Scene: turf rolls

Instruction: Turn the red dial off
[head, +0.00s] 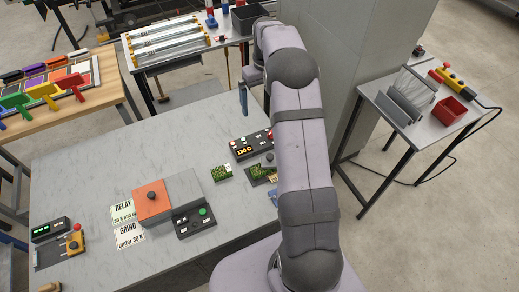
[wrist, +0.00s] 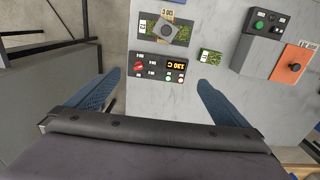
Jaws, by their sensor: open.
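The red dial (wrist: 138,66) sits on a black control panel (wrist: 153,74) with a lit yellow display (wrist: 177,65) reading about 130 C. Which way the dial points is too small to tell. In the head view the panel (head: 248,154) lies on the grey table, and the red dial (head: 270,135) shows at its right end, close beside my arm. My gripper (wrist: 159,78) is open and empty, its two blue fingers wide apart with the panel seen between them. In the head view one blue finger (head: 243,98) shows above the table's far edge; the other is hidden by my arm.
An orange-and-grey box (head: 152,200) with a dark knob and a black button box (head: 195,221) stand further left. The table's left back is clear.

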